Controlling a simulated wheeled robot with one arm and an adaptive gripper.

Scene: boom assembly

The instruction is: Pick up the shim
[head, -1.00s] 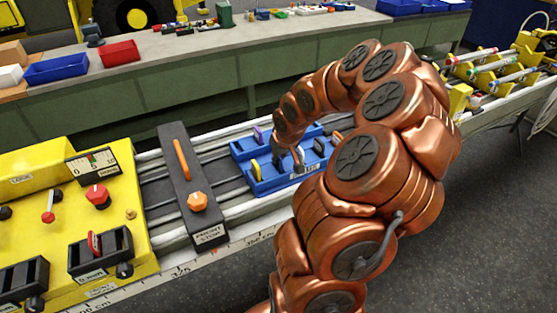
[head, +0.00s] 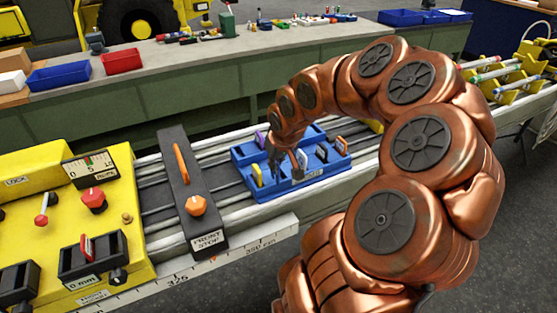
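A blue shim tray (head: 240,158) sits on the rail bench, with several thin upright shims in its slots. A purple shim (head: 260,139) is at the back left, a yellow shim (head: 256,173) at the front left, and a dark shim (head: 321,152) and an orange-edged shim (head: 341,145) at the right. My gripper (head: 286,165) points down over the middle front of the tray, just right of the yellow shim. Its fingertips are small and dark; whether they are apart or hold a shim is unclear. The wrist hides part of the tray's back.
A black front stop (head: 181,190) with orange handles stands left of the tray. Beyond it is a yellow control block (head: 60,215). The back bench carries a blue bin (head: 65,75) and a red bin (head: 121,61). Yellow holders with rods (head: 515,82) are at the far right.

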